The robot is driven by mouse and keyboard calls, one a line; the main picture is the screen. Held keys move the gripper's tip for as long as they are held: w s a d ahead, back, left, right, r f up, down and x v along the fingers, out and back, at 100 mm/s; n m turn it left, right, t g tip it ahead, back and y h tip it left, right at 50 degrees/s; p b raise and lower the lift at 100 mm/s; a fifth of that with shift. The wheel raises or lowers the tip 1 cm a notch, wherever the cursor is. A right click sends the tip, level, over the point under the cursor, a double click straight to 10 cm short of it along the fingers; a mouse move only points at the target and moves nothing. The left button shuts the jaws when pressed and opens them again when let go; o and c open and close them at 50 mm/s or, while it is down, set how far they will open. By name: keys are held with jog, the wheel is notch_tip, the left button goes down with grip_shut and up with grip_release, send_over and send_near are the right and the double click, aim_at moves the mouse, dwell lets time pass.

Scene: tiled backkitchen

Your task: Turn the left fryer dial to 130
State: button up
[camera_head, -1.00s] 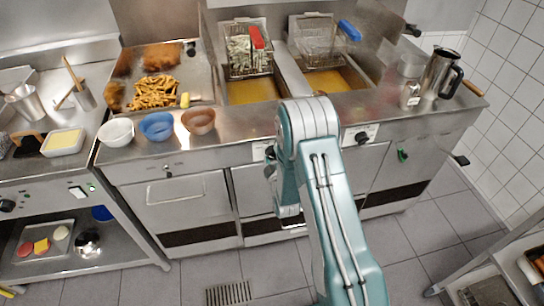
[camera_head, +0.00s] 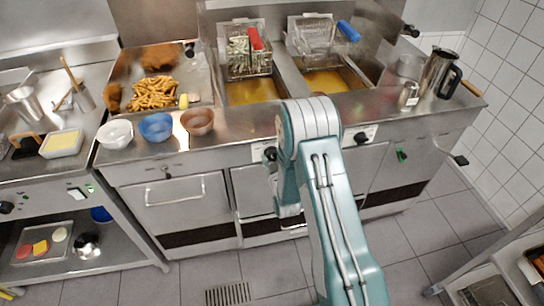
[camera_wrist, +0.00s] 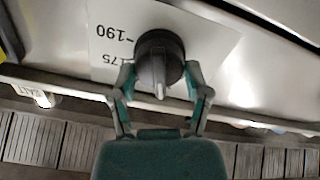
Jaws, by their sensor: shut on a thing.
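The left fryer dial (camera_wrist: 158,48) is a dark round knob with a light pointer, on a white scale plate (camera_wrist: 104,50) in the wrist view. The plate's figures 190 and 175 appear upside down. The pointer faces the bottom of the wrist picture, toward my gripper. My gripper (camera_wrist: 160,80) has one finger on each side of the knob and is shut on it. In the head view the dial (camera_head: 270,154) shows at the left edge of my arm, which hides my fingers and most of its plate. The 130 mark is not readable.
The right fryer dial (camera_head: 361,139) sits right of my arm. Above are two oil vats with a red-handled basket (camera_head: 248,55) and a blue-handled basket (camera_head: 318,40). Bowls (camera_head: 156,127) stand on the counter at left, a steel jug (camera_head: 440,73) at right. The floor in front is clear.

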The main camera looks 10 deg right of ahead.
jog(key=shift+w+a, duration=0.1)
jog(key=shift+w, duration=0.05)
jog(key=o, duration=1.2)
jog(key=shift+c, duration=0.2)
jog(key=s, duration=1.2)
